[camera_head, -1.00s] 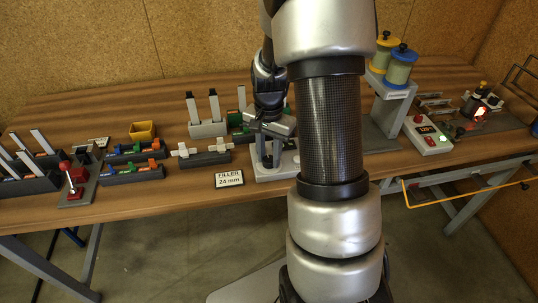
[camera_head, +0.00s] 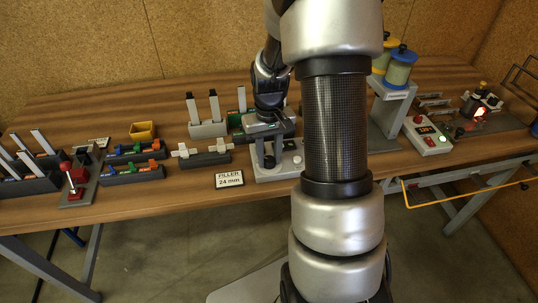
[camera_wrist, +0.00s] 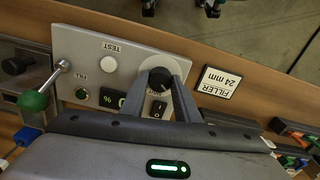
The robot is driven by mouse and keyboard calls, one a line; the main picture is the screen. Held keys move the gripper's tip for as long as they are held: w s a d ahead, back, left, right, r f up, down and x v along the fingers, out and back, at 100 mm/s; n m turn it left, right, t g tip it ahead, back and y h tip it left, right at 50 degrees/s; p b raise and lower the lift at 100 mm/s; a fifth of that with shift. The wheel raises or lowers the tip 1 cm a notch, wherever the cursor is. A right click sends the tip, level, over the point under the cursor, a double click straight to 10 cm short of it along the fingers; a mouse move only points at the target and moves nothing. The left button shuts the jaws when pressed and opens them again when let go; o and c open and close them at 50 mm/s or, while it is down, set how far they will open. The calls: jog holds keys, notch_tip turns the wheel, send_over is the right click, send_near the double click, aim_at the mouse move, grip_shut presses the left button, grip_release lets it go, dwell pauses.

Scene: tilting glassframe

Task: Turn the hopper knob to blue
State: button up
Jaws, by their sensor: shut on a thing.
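The grey control panel (camera_head: 270,175) stands near the front edge of the bench. In the wrist view, its face (camera_wrist: 75,45) carries a black round knob (camera_wrist: 160,80), a white TEST button, a green FILL button, a % display and a black switch. My gripper (camera_wrist: 165,72) is shut on this black knob, one finger on each side. In the head view, my gripper (camera_head: 268,142) is over the panel. The hopper stand (camera_head: 385,122) holds a yellow-lidded jar (camera_head: 381,62) and a blue-lidded jar (camera_head: 399,70). Another black knob (camera_wrist: 15,66) shows at the wrist view's left edge; the knobs' colour settings cannot be read.
A green-ended lever (camera_wrist: 35,100) stands close beside the panel in the wrist view. The FILLER 24 mm sign (camera_head: 229,179) and a grey rack (camera_head: 205,159) lie left of the panel. A red-buttoned box (camera_head: 428,138) stands right of the hopper stand. My arm hides part of the bench.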

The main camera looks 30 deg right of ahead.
aim_at(269, 159)
jog(key=shift+n, duration=0.5)
dwell(0.3)
jog(key=o, duration=1)
jog(key=shift+o, duration=0.2)
jog(key=shift+r, duration=0.1)
notch_tip(269, 159, up, 17)
jog(key=p, duration=0.2)
jog(key=shift+r, duration=0.15)
